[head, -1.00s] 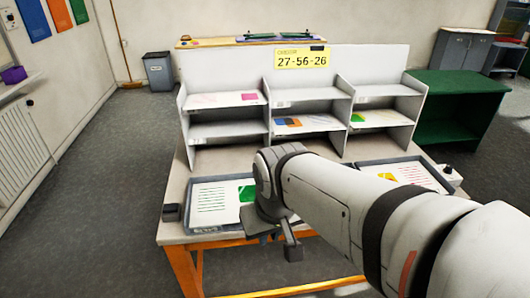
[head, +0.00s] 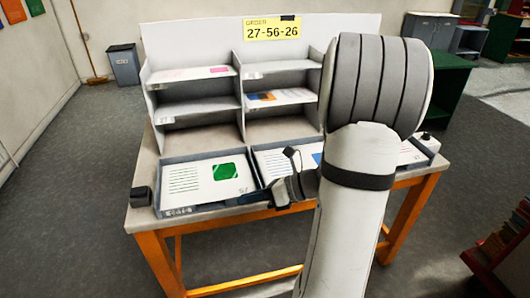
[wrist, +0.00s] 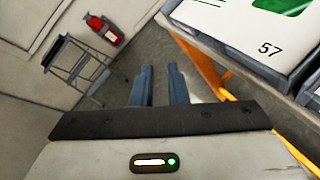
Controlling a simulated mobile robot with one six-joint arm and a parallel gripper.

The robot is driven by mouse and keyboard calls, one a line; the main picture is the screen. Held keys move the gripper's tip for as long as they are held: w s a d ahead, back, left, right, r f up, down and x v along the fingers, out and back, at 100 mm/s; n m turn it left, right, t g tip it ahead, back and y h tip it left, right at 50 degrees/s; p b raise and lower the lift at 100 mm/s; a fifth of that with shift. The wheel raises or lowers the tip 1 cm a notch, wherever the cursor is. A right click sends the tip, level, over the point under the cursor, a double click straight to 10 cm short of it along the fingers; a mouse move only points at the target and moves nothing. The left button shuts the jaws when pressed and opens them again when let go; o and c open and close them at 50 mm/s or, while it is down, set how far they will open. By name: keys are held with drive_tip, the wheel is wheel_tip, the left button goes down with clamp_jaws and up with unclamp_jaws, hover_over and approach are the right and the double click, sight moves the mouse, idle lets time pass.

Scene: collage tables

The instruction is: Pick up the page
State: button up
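A white page (head: 192,182) with green lines and a green patch lies in the left tray (head: 207,208) on the table. A second page (head: 270,160) with a blue patch lies in the middle tray, partly hidden by my arm. The task does not say which page. My gripper (head: 272,190) is at the front edge of the trays. In the wrist view, its two fingers (wrist: 160,78) stand apart with nothing between them and point over the floor. The tray marked 57 (wrist: 270,60) and part of its green-patch page (wrist: 240,8) show at upper right there.
A white shelf unit (head: 193,136) stands at the back of the table, with a yellow order card (head: 272,28) reading 27-56-26. Several shelves hold sheets. A small dark box (head: 141,196) sits at the table's left edge.

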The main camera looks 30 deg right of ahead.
drive_tip(key=w+d+f+m+t+h+b, duration=0.25)
drive_tip(key=d+f+m+t, duration=0.4)
drive_tip(key=d+m, duration=0.5)
drive_tip(key=m+t+h+b, duration=0.2)
drive_tip(key=m+t+h, duration=0.2)
drive_tip(key=m+h, duration=0.65)
approach(302, 163)
drive_tip(key=w, duration=0.1)
drive_tip(key=w+a+y, duration=0.1)
drive_tip(key=m, duration=0.1)
drive_tip(key=shift+w+a+f+y, duration=0.15)
drive_tip(key=shift+w+a+y, duration=0.1)
drive_tip(key=shift+w+y, duration=0.15)
clamp_jaws()
